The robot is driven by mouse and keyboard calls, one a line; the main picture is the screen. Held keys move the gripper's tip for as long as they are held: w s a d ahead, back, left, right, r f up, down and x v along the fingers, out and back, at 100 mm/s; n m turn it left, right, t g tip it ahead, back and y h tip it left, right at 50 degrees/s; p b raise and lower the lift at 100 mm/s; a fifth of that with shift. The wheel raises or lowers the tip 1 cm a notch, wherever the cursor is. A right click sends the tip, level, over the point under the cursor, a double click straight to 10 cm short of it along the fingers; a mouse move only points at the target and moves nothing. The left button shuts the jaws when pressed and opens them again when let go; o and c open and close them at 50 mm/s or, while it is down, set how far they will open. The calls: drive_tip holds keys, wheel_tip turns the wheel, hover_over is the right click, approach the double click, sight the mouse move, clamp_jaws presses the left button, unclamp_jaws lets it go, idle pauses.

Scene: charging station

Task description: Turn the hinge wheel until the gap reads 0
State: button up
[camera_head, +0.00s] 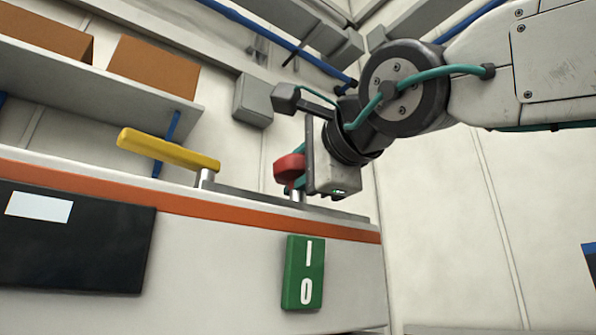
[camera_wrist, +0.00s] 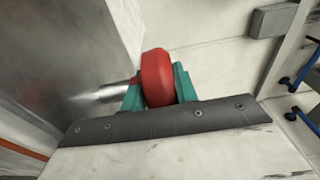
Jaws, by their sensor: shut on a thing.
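A red rounded knob (camera_head: 289,168), which looks like the hinge wheel, stands on a short metal post at the right part of the station top. My gripper (camera_head: 305,172) is at its right side in the head view. In the wrist view the knob (camera_wrist: 156,78) sits between the two teal fingers of my gripper (camera_wrist: 158,88), which are shut on it. A metal shaft (camera_wrist: 108,93) runs left from the knob there. A green plate (camera_head: 303,272) with a white "I" and "0" is on the station front. I cannot make out a gap reading.
A yellow lever (camera_head: 168,150) stands on the station top, left of the knob. A dark panel (camera_head: 75,245) with a blank white label is on the front. Boxes (camera_head: 153,68) sit on a shelf behind.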

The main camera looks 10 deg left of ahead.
drive_tip(key=o, duration=1)
drive_tip(key=v, duration=0.7)
drive_tip(key=shift+s+d, duration=0.25)
